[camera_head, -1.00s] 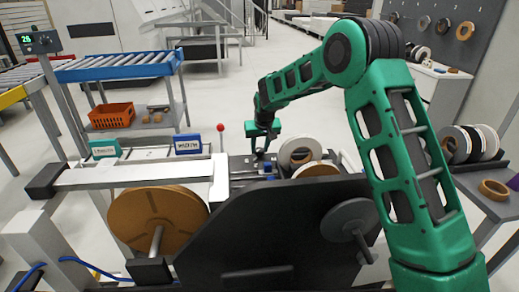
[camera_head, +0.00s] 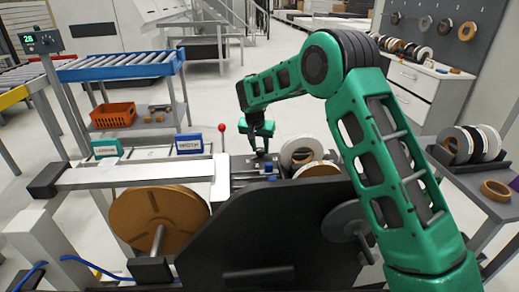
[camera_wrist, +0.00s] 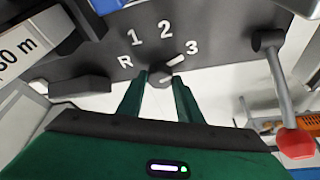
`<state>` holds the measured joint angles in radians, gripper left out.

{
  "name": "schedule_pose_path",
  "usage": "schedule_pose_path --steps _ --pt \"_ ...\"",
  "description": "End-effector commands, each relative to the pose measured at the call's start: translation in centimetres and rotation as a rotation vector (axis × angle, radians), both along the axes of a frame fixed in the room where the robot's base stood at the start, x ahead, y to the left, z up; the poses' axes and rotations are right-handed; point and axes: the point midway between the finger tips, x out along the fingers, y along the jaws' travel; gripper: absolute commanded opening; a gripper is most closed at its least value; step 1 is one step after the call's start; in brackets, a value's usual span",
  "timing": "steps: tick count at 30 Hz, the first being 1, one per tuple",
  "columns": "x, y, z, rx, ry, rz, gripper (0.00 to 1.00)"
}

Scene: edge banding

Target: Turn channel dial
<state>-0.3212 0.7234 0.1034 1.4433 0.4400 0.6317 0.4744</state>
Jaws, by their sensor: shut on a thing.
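The channel dial (camera_wrist: 160,76) is a small dark knob on a grey panel in the wrist view. White marks R, 1, 2 and 3 stand in an arc around it. A white line (camera_wrist: 176,61) beside the knob lies between 2 and 3, slanting towards the 3. My gripper (camera_wrist: 159,84) has its green fingers on either side of the knob and is shut on it. In the head view my gripper (camera_head: 259,152) reaches down to the machine behind the black plate; the dial is too small to make out there.
A lever with a red ball (camera_wrist: 296,144) stands close to the right of my gripper. A dark block (camera_wrist: 78,86) sits on the panel at left. White and brown banding rolls (camera_head: 298,155) stand just right of my gripper, and a large brown roll (camera_head: 155,215) is at front left.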

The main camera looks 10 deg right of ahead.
Motion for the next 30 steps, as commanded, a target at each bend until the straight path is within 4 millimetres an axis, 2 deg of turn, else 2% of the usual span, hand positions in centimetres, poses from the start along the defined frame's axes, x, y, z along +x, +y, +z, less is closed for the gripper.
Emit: schedule_pose_path --steps 9,10,12,23,30 --pt "0.2 0.0 0.2 0.002 -0.006 0.001 0.10" --pt "0.2 0.0 0.2 0.002 -0.006 0.001 0.39" --pt "0.1 0.0 0.1 0.001 -0.005 0.000 0.50" --pt "-0.1 0.1 0.5 0.001 -0.001 0.002 0.50" --pt "-1.3 0.6 3.9 0.001 -0.004 0.001 0.50"
